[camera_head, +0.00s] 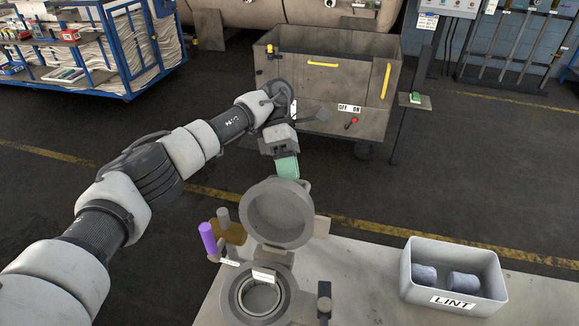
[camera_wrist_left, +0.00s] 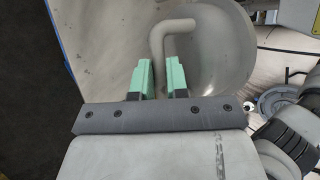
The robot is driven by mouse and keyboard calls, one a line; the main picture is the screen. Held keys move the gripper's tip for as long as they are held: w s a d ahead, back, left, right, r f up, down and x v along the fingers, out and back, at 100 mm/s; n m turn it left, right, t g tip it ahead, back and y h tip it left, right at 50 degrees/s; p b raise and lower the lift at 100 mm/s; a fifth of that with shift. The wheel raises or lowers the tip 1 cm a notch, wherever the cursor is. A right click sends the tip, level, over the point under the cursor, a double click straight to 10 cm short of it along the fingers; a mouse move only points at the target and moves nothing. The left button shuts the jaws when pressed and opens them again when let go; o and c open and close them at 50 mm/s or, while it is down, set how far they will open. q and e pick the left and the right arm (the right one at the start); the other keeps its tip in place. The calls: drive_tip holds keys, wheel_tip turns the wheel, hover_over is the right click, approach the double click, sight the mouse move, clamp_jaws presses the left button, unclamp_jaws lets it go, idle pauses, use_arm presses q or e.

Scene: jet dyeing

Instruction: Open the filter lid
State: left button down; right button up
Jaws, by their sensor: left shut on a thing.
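The round grey filter lid (camera_head: 278,218) stands raised on its hinge, tilted up and back, with its hollow inner side facing me. Below it, the filter housing (camera_head: 240,300) is uncovered and shows its round opening. My left gripper (camera_head: 287,168) is at the lid's upper edge, its green fingers partly behind the lid. In the left wrist view, the gripper (camera_wrist_left: 161,78) has its fingers on either side of the lid's bent grey handle (camera_wrist_left: 172,26), shut on it. The outer side of the lid (camera_wrist_left: 215,60) lies just beyond. The handle is hidden in the head view. My right gripper is out of view.
A grey bin marked LINT (camera_head: 425,288) with two rolls stands right on the bench (camera_head: 360,260). A purple-handled part (camera_head: 208,238) stands left of the housing. Beyond the bench is a large metal cart (camera_head: 340,115) with yellow handles. Floor between them is clear.

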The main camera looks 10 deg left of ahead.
use_arm(q)
drive_tip(key=shift+s+f, duration=0.1)
drive_tip(key=shift+f, duration=0.45)
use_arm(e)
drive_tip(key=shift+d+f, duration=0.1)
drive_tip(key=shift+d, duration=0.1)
use_arm(q)
drive_tip(key=c, duration=1.4)
unclamp_jaws()
drive_tip(key=shift+o, duration=1.3)
drive_tip(key=shift+w, duration=0.3)
drive_tip(key=shift+r, duration=0.1)
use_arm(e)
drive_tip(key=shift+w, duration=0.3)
use_arm(q)
drive_tip(key=shift+r, duration=0.1)
